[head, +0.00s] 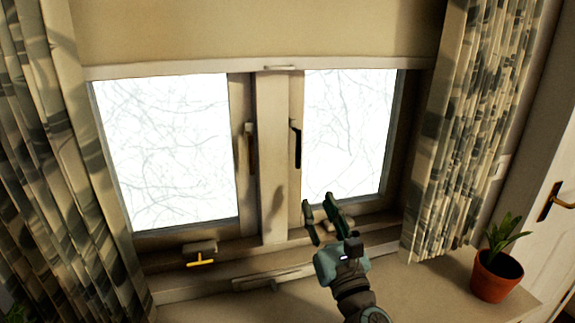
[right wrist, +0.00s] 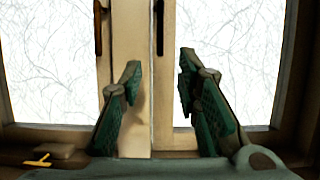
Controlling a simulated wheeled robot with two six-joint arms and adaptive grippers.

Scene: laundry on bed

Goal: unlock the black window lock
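A black upright handle (head: 297,146) is on the left frame of the right window pane. It also shows at the top of the right wrist view (right wrist: 160,27); I cannot tell whether it is the lock itself. My right gripper (head: 320,202) is open and empty, its fingers pointing up at the window, below and apart from the black handle. In the right wrist view its fingers (right wrist: 160,64) are spread, with the handle above the gap. A pale block (head: 345,223) at the foot of the right pane is partly hidden behind the gripper. My left gripper is not in view.
A brown handle (head: 250,147) is on the left pane's frame. A small fitting with a yellow lever (head: 201,262) is below the left pane. Patterned curtains (head: 470,120) hang at both sides. A potted plant (head: 497,275) stands at the right end of the sill.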

